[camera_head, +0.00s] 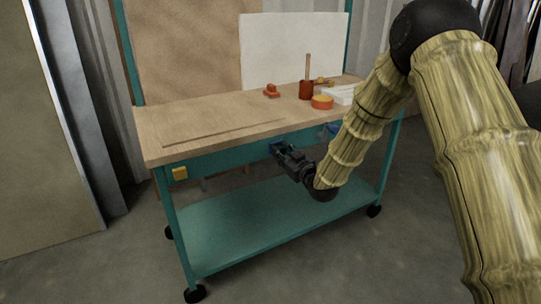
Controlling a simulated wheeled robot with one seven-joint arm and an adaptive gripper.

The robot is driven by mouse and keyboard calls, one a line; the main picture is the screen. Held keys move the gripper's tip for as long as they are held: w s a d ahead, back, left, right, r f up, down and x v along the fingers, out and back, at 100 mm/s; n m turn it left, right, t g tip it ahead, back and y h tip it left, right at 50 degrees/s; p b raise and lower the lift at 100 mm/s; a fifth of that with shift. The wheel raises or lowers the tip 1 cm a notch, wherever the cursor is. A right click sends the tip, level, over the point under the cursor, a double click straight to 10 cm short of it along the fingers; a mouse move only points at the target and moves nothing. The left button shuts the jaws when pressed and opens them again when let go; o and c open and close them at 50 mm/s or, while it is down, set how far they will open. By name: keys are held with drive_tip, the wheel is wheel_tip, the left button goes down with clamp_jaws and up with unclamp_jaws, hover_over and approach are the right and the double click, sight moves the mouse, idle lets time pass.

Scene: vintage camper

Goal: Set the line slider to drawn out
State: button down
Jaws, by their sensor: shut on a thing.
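My gripper (279,150) is at the teal front rail (225,162) of a wheeled workbench, near the middle of the rail. Its fingers are shut on a small blue piece (273,146) at that rail, which I take to be the line slider. The fingers cover most of the piece, so its shape and how far it is drawn out cannot be told. Another blue part (333,128) shows farther right on the rail, partly behind my arm. A yellow block (180,173) is at the rail's left end.
The wooden top (205,115) holds a long thin strip (225,132), a red-orange object (271,91), a red cup (306,90) with a stick, an orange-yellow round item (322,102) and a white tray (344,94). A teal lower shelf (270,225) is empty. Floor in front is clear.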

drive_tip(key=shift+w+d+r, duration=0.1)
drive_tip(key=shift+w+d, duration=0.25)
drive_tip(key=shift+d, duration=0.25)
drive_tip(key=shift+w+d+r, duration=0.1)
drive_tip(key=shift+w+d, duration=0.2)
drive_tip(key=shift+d, duration=0.3)
drive_tip(key=c, duration=1.1)
unclamp_jaws()
drive_tip(key=shift+f, duration=0.1)
drive_tip(key=shift+c, duration=0.2)
drive_tip(key=v, duration=1.2)
drive_tip(key=shift+f, duration=0.15)
